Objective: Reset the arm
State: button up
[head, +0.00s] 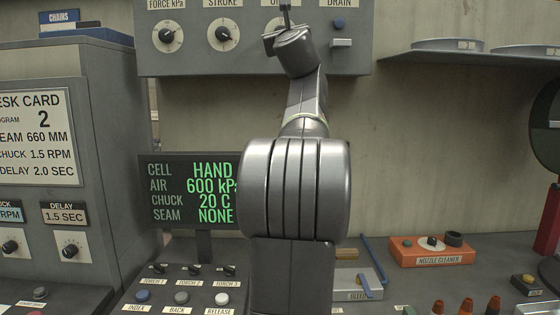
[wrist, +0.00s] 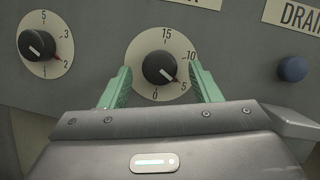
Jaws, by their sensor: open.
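My arm rises in the middle of the head view, and my gripper (head: 284,22) is up in front of the grey control panel (head: 375,12). In the wrist view my gripper (wrist: 163,86) is open, with its two green fingers apart. A black dial knob (wrist: 159,67) on a round cream scale marked 0, 5, 10 and 15 shows between the fingers. Its pointer is near 5. I cannot tell whether the fingers touch the dial.
Two dials, FORCE (head: 167,36) and STROKE (head: 222,34), sit left of my gripper; a blue DRAIN button (head: 339,24) is to the right. A status screen (head: 190,190) reads HAND. A shelf (head: 470,58) juts out at right. An orange nozzle cleaner (head: 432,251) sits on the bench.

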jog(key=shift+w+a+r+m+h+p, duration=0.15)
jog(key=shift+m+h+p, duration=0.55)
jog(key=shift+m, duration=1.15)
jog(key=shift+w+a+f+m+h+p, duration=0.1)
jog(key=shift+m+h+p, duration=0.3)
jog(key=shift+m+h, duration=1.05)
jog(key=shift+m+y, duration=0.25)
jog(key=shift+m, duration=0.25)
jog(key=shift+r+m, duration=0.1)
jog(key=shift+m, duration=0.2)
jog(key=m+h+p, duration=0.1)
jog(key=m+p, duration=0.1)
jog(key=shift+a+m, duration=0.15)
jog(key=shift+m, duration=0.15)
